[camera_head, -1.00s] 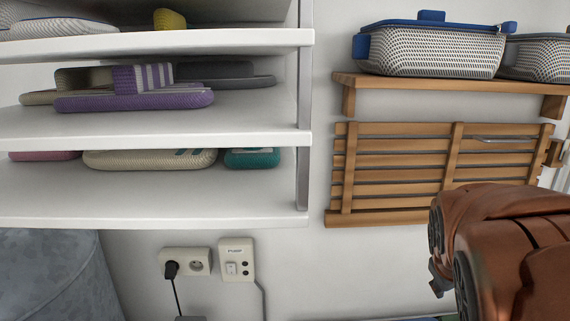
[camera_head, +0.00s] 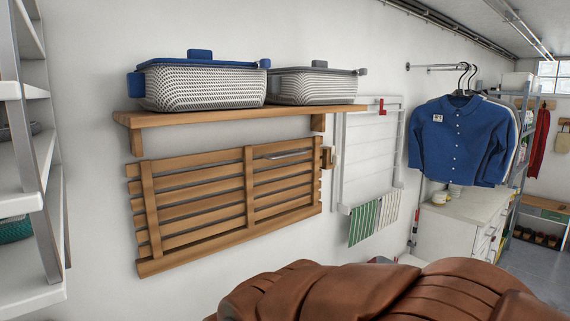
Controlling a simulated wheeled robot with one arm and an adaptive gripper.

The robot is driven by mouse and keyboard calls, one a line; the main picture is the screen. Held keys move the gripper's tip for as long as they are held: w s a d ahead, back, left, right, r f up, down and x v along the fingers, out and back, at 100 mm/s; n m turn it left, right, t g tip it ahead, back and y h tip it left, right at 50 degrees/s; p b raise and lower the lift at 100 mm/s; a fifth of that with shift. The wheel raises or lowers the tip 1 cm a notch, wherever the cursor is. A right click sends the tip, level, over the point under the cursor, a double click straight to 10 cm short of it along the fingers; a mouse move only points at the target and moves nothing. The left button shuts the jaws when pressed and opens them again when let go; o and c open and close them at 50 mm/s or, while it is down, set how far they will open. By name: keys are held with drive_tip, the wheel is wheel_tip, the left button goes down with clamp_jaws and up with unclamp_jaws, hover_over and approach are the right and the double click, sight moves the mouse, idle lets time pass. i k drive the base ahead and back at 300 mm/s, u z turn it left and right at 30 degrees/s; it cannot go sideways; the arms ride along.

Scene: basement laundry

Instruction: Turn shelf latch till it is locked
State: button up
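A slatted wooden panel (camera_head: 200,203), which looks like a folded shelf, hangs flat against the wall below a wooden wall shelf (camera_head: 240,112). A small wooden block (camera_head: 328,158), perhaps the shelf latch, sits at the panel's right edge. It is too small to tell how it is turned or whether it is locked. A thin metal bar (camera_head: 288,155) lies across the panel's upper right. My gripper's fingers do not show in the head view.
Two lidded baskets (camera_head: 205,85) stand on the wall shelf. A white drying rack (camera_head: 370,150) with a red piece and striped cloth (camera_head: 365,223) hangs to the right. A blue shirt (camera_head: 458,140) hangs further right. White shelving (camera_head: 30,160) stands at left. A brown bulky form blocks the bottom.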

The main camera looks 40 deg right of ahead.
sight(334, 158)
drive_tip(key=z, duration=3.1)
drive_tip(key=i, duration=0.75)
drive_tip(key=u, duration=2.8)
